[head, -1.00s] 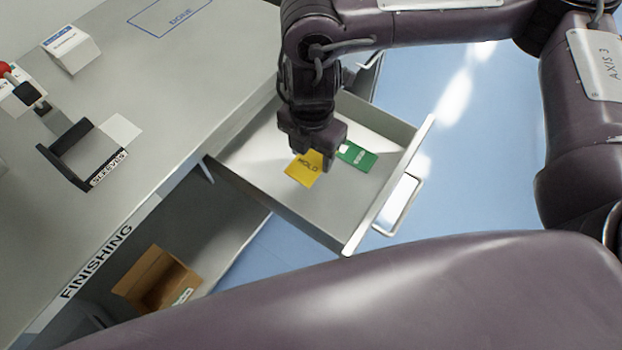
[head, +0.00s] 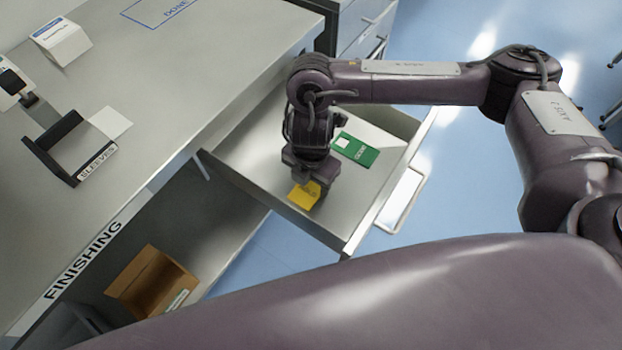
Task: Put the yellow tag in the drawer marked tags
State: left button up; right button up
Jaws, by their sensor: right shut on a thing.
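The yellow tag (head: 303,196) with dark lettering is in the head view, inside the outline of the open drawer (head: 366,188). My right gripper (head: 312,183) reaches down into the drawer and is shut on the tag. The gripper covers part of the tag and its lettering. The tag is low, near the drawer floor, towards the drawer's near side; I cannot tell if it touches the floor. The drawer's own marking does not show. My left gripper is not in view.
A green tag (head: 356,149) lies in the drawer behind my gripper. The grey bench (head: 190,90) holds a sleeves holder (head: 70,150) and a white box (head: 62,42). A cardboard box (head: 152,280) is on the shelf below. The drawer's right part is clear.

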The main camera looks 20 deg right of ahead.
aim_at(311, 187)
jog(key=shift+f, duration=0.1)
jog(key=o, duration=0.9)
jog(key=shift+o, duration=0.2)
notch_tip(311, 187, up, 12)
jog(key=p, duration=0.2)
jog(key=shift+p, duration=0.4)
